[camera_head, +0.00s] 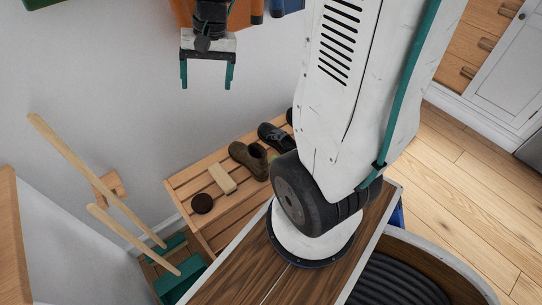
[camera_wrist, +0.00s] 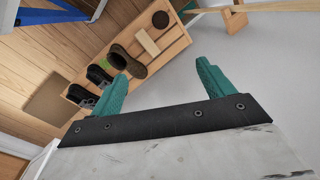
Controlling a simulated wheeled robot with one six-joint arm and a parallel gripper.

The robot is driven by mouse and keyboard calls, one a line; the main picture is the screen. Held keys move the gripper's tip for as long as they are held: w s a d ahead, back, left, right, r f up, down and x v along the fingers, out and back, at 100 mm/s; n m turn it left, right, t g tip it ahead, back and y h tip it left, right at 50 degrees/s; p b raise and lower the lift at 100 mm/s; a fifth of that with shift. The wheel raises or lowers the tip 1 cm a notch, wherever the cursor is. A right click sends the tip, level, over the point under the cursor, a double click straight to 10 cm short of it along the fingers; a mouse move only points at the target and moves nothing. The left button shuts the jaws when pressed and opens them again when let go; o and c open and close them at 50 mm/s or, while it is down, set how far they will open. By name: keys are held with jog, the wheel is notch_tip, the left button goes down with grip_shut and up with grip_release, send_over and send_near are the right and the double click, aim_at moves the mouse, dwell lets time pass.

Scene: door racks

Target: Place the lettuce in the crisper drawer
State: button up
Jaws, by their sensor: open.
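My gripper (camera_head: 207,75) is open and empty, with two teal fingers pointing down in the head view. It hangs in the air near the white wall, above and behind a wooden shoe bench. In the wrist view my gripper (camera_wrist: 163,85) shows its fingers spread apart, with wall and floor beyond them. I see no lettuce and no crisper drawer in either view.
The slatted shoe bench (camera_head: 182,184) holds dark shoes, a brown boot (camera_head: 249,157), a wooden block (camera_head: 222,178) and a dark round item (camera_head: 202,203). Long wooden handles (camera_head: 92,175) lean at left. Wood floor (camera_head: 470,200) is clear at right. White cabinets (camera_head: 516,75) stand behind.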

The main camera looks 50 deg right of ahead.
jog(key=w+d+f+m, duration=0.2)
jog(key=d+f+m, duration=0.3)
jog(key=d+f, duration=0.55)
jog(key=w+d+f+m, duration=0.1)
jog(key=d+f+m, duration=0.55)
jog(key=f, duration=0.75)
jog(key=s+d+f+m, duration=0.1)
jog(key=s+d+f, duration=0.1)
jog(key=f, duration=0.4)
jog(key=s+d+f+m, duration=0.1)
jog(key=s+d+f, duration=0.2)
jog(key=f, duration=0.3)
jog(key=s+d+f+m, duration=0.2)
jog(key=s+f, duration=0.1)
jog(key=f, duration=0.3)
jog(key=shift+s+d, duration=0.25)
jog(key=shift+d, duration=0.1)
jog(key=x, duration=0.8)
jog(key=shift+s+a+r, duration=0.1)
jog(key=shift+a, duration=0.1)
jog(key=shift+c, duration=0.2)
jog(key=c, duration=1.1)
jog(key=shift+r, duration=0.15)
